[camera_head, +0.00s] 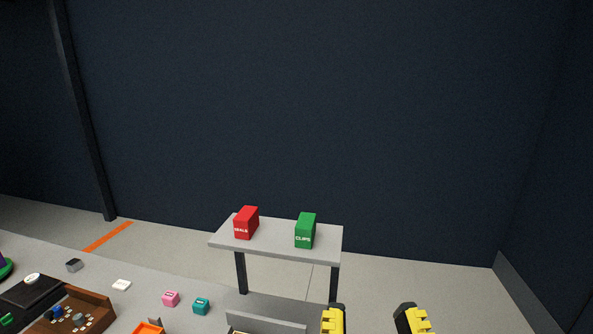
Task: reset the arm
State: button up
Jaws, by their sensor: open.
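My gripper (375,318) shows at the bottom edge of the head view, right of the middle. Its two yellow and black fingers stand well apart and nothing shows between them. The rest of my gripper and my arm are cut off below the picture. It appears in front of the grey work surface's right part, and I cannot tell its height.
A small grey table (275,241) bears a red box (246,223) and a green box (306,231). On the bench at left are a brown tray (97,301), pink (171,299) and teal (201,306) cubes, and an orange bin (150,327). Right floor is clear.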

notch_tip(320, 180, up, 20)
jog(key=p, duration=1.7)
jog(key=shift+r, duration=0.25)
